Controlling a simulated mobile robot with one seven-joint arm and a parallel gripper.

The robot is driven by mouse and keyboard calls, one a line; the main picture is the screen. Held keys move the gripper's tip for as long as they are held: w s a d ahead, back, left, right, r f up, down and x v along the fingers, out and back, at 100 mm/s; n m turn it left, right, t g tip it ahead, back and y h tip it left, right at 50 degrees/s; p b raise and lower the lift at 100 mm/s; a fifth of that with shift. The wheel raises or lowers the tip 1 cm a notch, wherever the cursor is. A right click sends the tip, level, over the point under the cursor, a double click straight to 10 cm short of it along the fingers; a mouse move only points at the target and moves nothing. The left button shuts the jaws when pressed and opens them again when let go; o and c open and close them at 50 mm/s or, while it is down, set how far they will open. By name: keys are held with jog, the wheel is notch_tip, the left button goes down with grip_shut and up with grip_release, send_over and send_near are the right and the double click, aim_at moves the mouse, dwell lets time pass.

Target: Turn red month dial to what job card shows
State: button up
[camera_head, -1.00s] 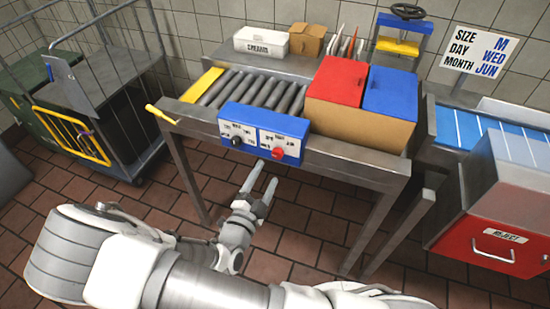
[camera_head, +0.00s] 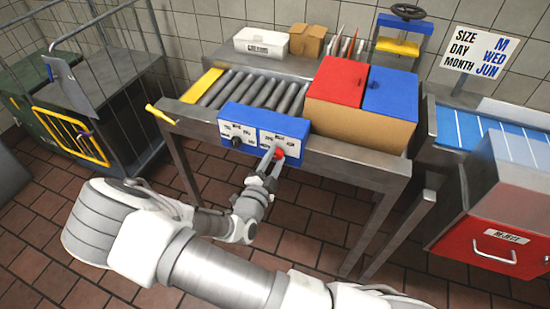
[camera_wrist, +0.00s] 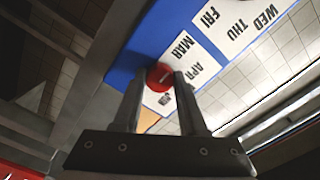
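The red month dial (camera_head: 279,153) is on the right half of the blue panel box (camera_head: 243,117) on the conveyor's front edge. In the wrist view, the red dial (camera_wrist: 158,73) shows a pale mark, with MAR, APR and a partly covered label beside it. My gripper (camera_head: 273,156) is at the dial. The wrist view shows my gripper (camera_wrist: 160,84) with its fingers apart, one on each side of the dial's near edge; firm contact is not clear. The job card (camera_head: 479,53) reads SIZE M, DAY WED, MONTH JUN.
A black dial (camera_head: 236,142) sits left on the same panel. A box with red (camera_head: 338,80) and blue (camera_head: 390,90) lids stands right of the rollers (camera_head: 256,90). A yellow lever (camera_head: 160,114) sticks out at the table's left corner. A red reject bin (camera_head: 490,242) stands at right.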

grip_shut()
